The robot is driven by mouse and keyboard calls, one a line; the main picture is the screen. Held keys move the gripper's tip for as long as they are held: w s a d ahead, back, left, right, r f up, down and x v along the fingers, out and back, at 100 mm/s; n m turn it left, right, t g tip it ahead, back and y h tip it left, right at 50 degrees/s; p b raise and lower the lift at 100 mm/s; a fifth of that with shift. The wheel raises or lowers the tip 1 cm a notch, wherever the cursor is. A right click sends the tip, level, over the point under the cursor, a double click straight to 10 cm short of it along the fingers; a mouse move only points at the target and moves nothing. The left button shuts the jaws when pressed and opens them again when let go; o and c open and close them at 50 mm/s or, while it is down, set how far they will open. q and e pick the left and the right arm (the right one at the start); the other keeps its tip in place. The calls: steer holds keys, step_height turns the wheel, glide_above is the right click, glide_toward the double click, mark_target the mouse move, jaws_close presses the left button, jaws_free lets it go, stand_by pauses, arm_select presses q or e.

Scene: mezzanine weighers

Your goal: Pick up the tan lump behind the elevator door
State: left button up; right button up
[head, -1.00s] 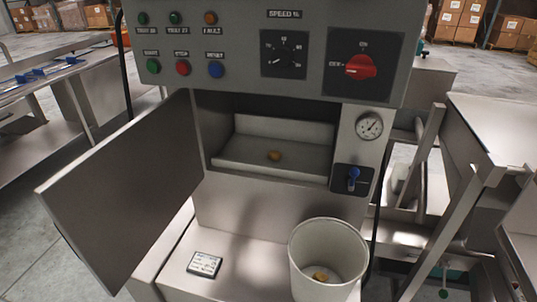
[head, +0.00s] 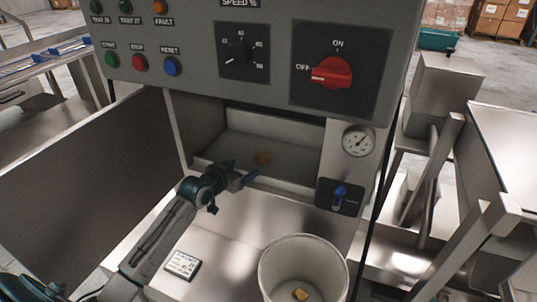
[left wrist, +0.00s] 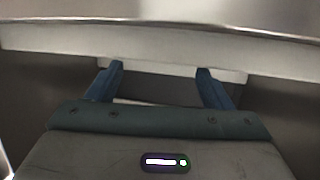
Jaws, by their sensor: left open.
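The metal door (head: 85,185) is swung wide open to the left. My right gripper is not in view.
A white bucket (head: 268,270) with another tan lump (head: 300,294) inside stands in front. A small label card (head: 182,264) lies on the ledge.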

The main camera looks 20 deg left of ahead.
mark_target(259, 161)
arm_select(q)
steer(key=x, duration=0.4)
steer(key=shift+w+r, duration=0.2)
steer(key=shift+w+f, duration=0.1)
steer(key=shift+w, duration=0.15)
steer(key=shift+w+f, duration=0.2)
steer(key=shift+w, duration=0.15)
steer(key=p+x, duration=0.1)
steer(key=x, duration=0.2)
steer(key=shift+w+f, duration=0.15)
steer(key=shift+f, duration=0.05)
steer(key=shift+w+d+f, duration=0.15)
steer(key=shift+w+f, duration=0.05)
steer(key=shift+w, duration=0.25)
steer(key=c, duration=1)
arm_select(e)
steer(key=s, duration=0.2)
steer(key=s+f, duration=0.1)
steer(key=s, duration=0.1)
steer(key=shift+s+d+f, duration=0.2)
